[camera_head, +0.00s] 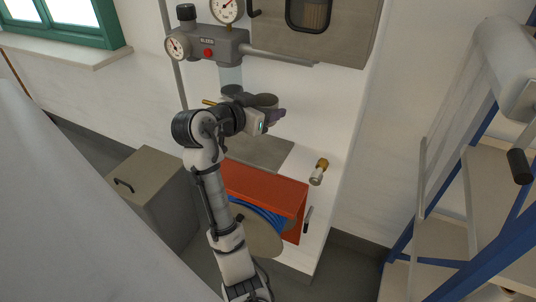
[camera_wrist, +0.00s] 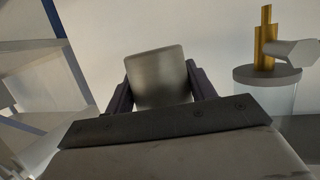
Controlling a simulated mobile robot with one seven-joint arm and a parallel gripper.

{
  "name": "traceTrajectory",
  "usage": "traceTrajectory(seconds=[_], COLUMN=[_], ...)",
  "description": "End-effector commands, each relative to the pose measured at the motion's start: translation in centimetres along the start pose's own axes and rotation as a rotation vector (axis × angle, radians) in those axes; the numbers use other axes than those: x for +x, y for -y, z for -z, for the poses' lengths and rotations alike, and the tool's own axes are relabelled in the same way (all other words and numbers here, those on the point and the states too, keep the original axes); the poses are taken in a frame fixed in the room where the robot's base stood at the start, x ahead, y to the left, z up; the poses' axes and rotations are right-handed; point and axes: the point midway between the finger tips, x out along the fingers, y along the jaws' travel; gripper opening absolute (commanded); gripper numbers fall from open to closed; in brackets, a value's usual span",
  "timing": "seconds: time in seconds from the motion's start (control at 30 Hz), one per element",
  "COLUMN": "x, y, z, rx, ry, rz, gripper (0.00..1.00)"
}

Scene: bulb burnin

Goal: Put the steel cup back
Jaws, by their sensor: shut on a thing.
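The steel cup (camera_wrist: 160,78) is a grey, smooth-walled cup between my two dark fingers in the wrist view. My gripper (camera_wrist: 160,92) is shut on it, with one finger on each side. In the head view the cup (camera_head: 266,101) shows as a dark grey rounded shape at my gripper (camera_head: 274,115). It is held in the air in front of the pale wall, beside the glass cylinder. My fingers and wrist hide part of it. I cannot tell whether anything is in it.
A glass cylinder (camera_head: 231,78) hangs below the grey gauge unit (camera_head: 208,47), close left of the cup. A grey plate (camera_head: 262,151) lies below my gripper. A red box (camera_head: 265,187) with blue hose stands nearer. A brass-topped fitting (camera_head: 319,172) is at right.

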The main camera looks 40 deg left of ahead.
Motion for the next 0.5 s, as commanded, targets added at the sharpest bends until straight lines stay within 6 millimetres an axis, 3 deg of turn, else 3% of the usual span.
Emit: traceTrajectory(seconds=[0.5], x=[1.9], y=[0.0], z=[-5.8], rx=[-0.001], ry=[0.002], rz=[-0.003], gripper=[0.29])
